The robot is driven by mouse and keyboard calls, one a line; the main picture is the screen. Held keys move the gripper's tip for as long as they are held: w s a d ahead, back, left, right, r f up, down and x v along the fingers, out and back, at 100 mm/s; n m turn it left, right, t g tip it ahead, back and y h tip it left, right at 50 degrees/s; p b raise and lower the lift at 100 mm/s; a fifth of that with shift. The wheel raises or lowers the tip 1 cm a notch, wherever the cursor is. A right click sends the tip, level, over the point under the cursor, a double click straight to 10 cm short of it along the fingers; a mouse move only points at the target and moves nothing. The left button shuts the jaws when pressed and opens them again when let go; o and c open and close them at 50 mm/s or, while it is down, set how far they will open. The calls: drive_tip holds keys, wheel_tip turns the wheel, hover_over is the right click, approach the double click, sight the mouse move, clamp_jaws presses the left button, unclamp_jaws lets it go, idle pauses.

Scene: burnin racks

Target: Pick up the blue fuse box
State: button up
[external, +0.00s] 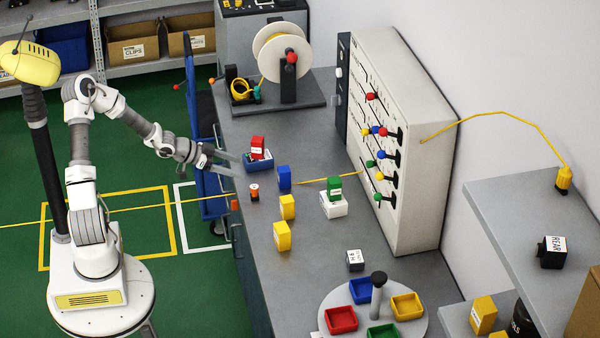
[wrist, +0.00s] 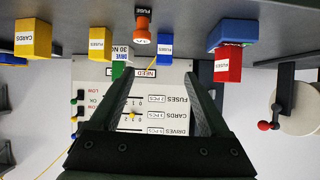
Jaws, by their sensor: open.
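The blue fuse box (external: 284,177) stands upright on the grey workbench, with a yellow box in front of it. In the wrist view, which is upside down, the blue fuse box (wrist: 165,48) is at top centre with a white label, just beyond the fingertips. My gripper (external: 238,165) is at the left edge of the bench, left of the blue box and apart from it. In the wrist view my gripper (wrist: 158,72) has its fingers spread with nothing held between them.
An orange fuse (external: 254,190) stands close to my gripper. A red box (external: 258,144) sits on a blue base (external: 250,164) behind. Yellow boxes (external: 287,207) (external: 281,236) stand nearer the front. A green box (external: 334,186) on a white base (external: 333,207) is to the right.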

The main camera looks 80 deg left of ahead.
drive_tip(key=a+r+t, duration=0.1)
drive_tip(key=a, duration=0.1)
drive_tip(key=b, duration=0.2)
approach(284, 169)
drive_tip(key=shift+t, duration=0.3)
drive_tip(key=w+f, duration=0.3)
drive_tip(key=w, duration=0.1)
drive_tip(key=shift+w+a, duration=0.15)
drive_tip(key=shift+a, duration=0.25)
drive_tip(key=shift+d+b+x, duration=0.15)
drive_tip(key=shift+b+x, duration=0.05)
drive_tip(key=shift+x, duration=1.15)
drive_tip(key=shift+d+b+x, duration=0.15)
drive_tip(key=shift+x, duration=1.15)
clamp_jaws()
